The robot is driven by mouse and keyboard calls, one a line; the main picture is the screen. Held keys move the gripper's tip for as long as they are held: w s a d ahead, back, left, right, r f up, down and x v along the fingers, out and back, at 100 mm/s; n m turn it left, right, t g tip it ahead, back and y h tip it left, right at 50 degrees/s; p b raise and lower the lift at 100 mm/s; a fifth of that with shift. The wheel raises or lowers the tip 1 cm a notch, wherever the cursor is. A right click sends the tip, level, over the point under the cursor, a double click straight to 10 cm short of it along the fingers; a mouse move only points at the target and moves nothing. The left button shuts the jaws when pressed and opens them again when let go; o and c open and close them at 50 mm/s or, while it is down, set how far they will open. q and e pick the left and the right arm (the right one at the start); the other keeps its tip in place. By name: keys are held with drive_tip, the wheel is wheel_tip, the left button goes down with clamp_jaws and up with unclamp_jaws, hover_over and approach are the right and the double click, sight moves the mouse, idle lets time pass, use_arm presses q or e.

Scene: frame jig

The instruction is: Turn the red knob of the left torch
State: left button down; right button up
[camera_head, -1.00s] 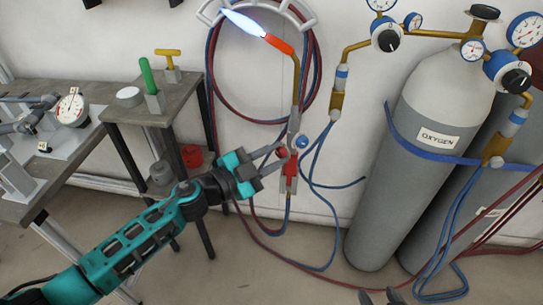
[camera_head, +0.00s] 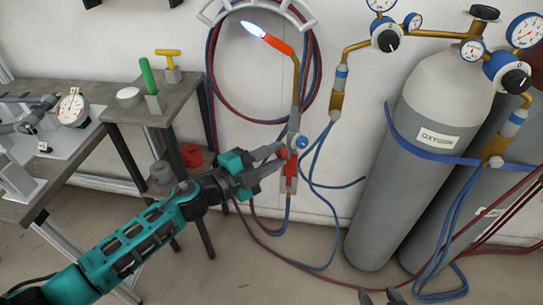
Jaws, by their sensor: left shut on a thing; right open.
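The torch (camera_head: 297,82) hangs upright before the wall, with a brass neck, an orange-red tip (camera_head: 278,43) and a short blue-white flame (camera_head: 253,29). Its red knob (camera_head: 282,153) is on the left side of the body and its blue knob (camera_head: 302,142) on the right. My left gripper (camera_head: 279,155) is shut on the red knob; its fingers partly hide the knob. My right gripper (camera_head: 380,296) barely shows at the bottom edge, open and apart from everything, mostly cut off.
Two grey cylinders (camera_head: 425,185) with gauges and a blue strap stand at the right. Red and blue hoses (camera_head: 315,170) hang around the torch. A small table (camera_head: 135,110) holds a green-handled tool (camera_head: 147,75) and a yellow-handled one (camera_head: 170,60). A bench is at far left.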

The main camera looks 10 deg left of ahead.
use_arm(q)
drive_tip(key=m, duration=0.5)
drive_tip(key=shift+m, duration=0.3)
idle(0.4)
drive_tip(key=c, duration=0.9)
unclamp_jaws()
drive_tip(key=shift+o, duration=0.2)
drive_tip(key=shift+b, duration=0.3)
drive_tip(key=b+v, duration=0.1)
drive_tip(key=v, duration=1.2)
